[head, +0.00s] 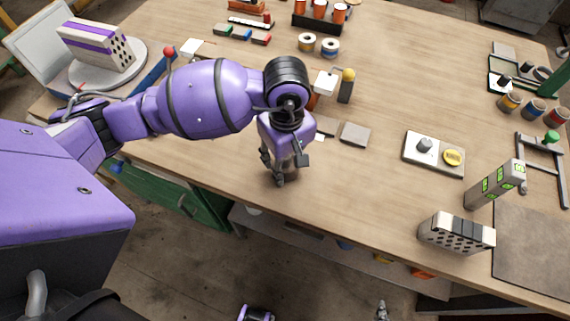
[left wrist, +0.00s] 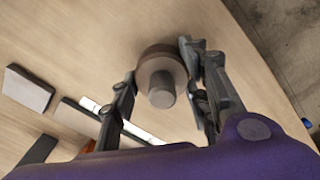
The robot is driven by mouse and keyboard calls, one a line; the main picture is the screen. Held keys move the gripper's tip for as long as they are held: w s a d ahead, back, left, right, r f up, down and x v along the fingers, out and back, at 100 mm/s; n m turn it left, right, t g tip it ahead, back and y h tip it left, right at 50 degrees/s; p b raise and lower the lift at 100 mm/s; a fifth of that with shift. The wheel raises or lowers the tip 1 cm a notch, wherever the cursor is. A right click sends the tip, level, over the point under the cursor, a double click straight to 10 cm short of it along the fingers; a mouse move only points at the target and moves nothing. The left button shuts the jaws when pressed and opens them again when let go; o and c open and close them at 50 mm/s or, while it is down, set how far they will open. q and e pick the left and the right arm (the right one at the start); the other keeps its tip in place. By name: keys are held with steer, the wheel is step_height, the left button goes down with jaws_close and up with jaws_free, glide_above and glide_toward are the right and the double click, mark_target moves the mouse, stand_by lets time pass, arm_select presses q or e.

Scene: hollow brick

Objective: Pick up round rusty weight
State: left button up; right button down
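The round rusty weight (left wrist: 161,68) is a brownish-grey disc with a short round knob. In the left wrist view it stands on the wooden table between the two fingers of my left gripper (left wrist: 158,65). The fingers are spread and lie close by its sides; whether they touch it I cannot tell. In the head view my left gripper (head: 284,171) points down at the table near its front edge, and its fingers and body mostly hide the weight.
Flat grey plates (head: 355,134) lie right of the gripper, with a yellow-topped block (head: 346,86) behind. A light plate (head: 434,155) with a knob and a yellow disc stands further right. A perforated block (head: 456,235) stands near the front edge. Bare table lies between.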

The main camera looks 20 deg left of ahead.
arm_select(q)
steer(key=shift+w, duration=0.1)
jaws_close()
steer(key=shift+r, duration=0.2)
